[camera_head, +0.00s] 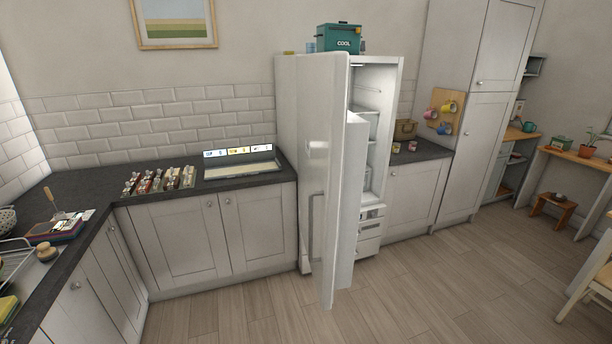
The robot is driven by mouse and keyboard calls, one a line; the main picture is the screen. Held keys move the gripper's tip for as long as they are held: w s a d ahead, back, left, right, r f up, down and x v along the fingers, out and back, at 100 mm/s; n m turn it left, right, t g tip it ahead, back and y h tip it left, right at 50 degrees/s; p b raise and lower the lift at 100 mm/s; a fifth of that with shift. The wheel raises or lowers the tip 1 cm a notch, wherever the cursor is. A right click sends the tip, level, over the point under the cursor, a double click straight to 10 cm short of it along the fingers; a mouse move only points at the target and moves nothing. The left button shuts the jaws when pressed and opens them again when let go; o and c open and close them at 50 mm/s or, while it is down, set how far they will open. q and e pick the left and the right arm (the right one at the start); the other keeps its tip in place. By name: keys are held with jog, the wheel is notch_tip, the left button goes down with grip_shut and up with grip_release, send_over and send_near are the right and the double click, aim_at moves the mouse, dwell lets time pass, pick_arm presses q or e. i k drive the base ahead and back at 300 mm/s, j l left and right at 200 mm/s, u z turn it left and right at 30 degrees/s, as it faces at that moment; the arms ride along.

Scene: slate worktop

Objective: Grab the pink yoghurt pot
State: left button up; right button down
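I cannot make out a pink yoghurt pot in this view. A white fridge (377,95) stands against the back wall, and its tall door (322,170) is swung open towards me. The door hides much of the inside. Through the gap on the right I see pale shelves and white drawers (370,228) low down, with nothing clearly pink on them. Neither of my grippers is in view.
A teal cool box (339,38) sits on the fridge. The left worktop (90,186) holds a rack of small packets (160,180) and a shallow tray (240,170). Small jars (412,146) stand on the right worktop. The wooden floor (420,280) before the fridge is clear.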

aim_at(412, 143)
jog(key=i+l+z, duration=0.7)
jog(key=z, duration=0.15)
jog(key=i+l+z, duration=0.1)
jog(key=i+z, duration=0.15)
jog(key=i, duration=0.25)
jog(key=i+z, duration=0.25)
jog(key=i, duration=1.1)
jog(key=i+l, duration=0.15)
jog(key=i, duration=0.75)
jog(key=i+l+u, duration=0.15)
jog(key=i+u, duration=0.3)
jog(key=i, duration=0.15)
jog(key=i+l+u, duration=0.3)
jog(key=i+u, duration=0.15)
jog(key=i+l+u, duration=0.5)
jog(key=i+l, duration=0.05)
